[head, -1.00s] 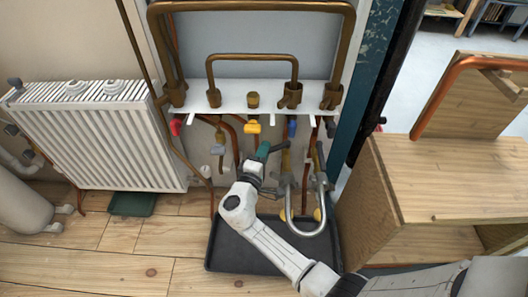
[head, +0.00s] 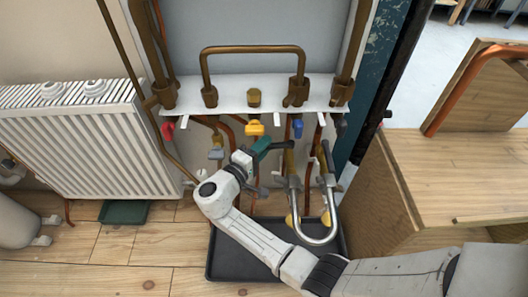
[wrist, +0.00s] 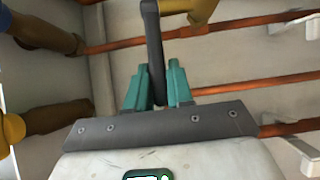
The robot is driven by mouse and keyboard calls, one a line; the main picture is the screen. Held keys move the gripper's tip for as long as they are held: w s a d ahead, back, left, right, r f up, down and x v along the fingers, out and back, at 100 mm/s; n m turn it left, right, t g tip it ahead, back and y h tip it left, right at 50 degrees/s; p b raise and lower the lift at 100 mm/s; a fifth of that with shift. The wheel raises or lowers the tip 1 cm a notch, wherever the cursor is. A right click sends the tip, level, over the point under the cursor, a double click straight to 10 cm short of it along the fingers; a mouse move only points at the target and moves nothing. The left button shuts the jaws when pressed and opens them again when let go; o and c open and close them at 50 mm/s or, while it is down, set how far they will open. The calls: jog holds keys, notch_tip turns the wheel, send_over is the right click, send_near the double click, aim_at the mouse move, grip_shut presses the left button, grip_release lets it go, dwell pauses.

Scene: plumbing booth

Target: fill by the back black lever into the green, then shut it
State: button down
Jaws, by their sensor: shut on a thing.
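My gripper (head: 262,152) has teal fingers and is at the pipework under the white shelf. In the wrist view my gripper (wrist: 155,92) is shut on a black lever (wrist: 152,40), which stands between the fingers and joins a brass valve body (wrist: 190,8) at the top. In the head view the black lever (head: 281,145) shows just beyond the fingertips. A dark green tray (head: 123,212) lies on the floor below the radiator. I cannot see any water in it, nor tell whether the valve is open.
A black tray (head: 225,262) lies under the pipes and my arm. Red (head: 168,130), yellow (head: 254,128) and blue (head: 298,127) handles hang below the white shelf (head: 230,112). A U-shaped pipe (head: 318,238) is right of my gripper. A wooden cabinet (head: 385,205) stands right.

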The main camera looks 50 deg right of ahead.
dwell(0.3)
jog(key=c, duration=1.1)
grip_release()
